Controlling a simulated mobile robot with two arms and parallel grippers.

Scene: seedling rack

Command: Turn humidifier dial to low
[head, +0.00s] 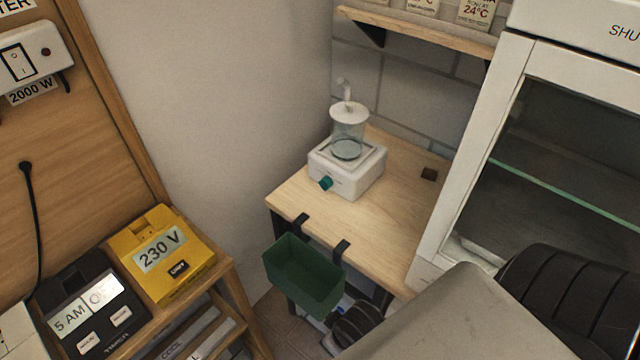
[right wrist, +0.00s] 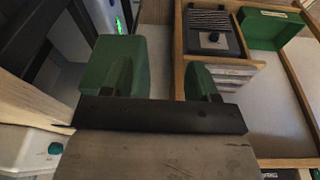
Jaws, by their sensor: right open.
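The white humidifier (head: 346,168) stands on a light wood table, with a clear tank and a spout on top. Its teal dial (head: 326,183) is on the front face; the setting is too small to read. A white box that looks like the humidifier also shows at the lower left of the right wrist view (right wrist: 28,150), with a teal knob (right wrist: 56,148). My right gripper (right wrist: 162,80) is open, its green fingers apart with nothing between them. It is apart from the dial. My left gripper is not in view.
A green bin (head: 304,276) hangs from the front edge of the wood table (head: 375,215). A glass-fronted cabinet (head: 570,150) stands at the right. A shelf (head: 420,32) is above.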

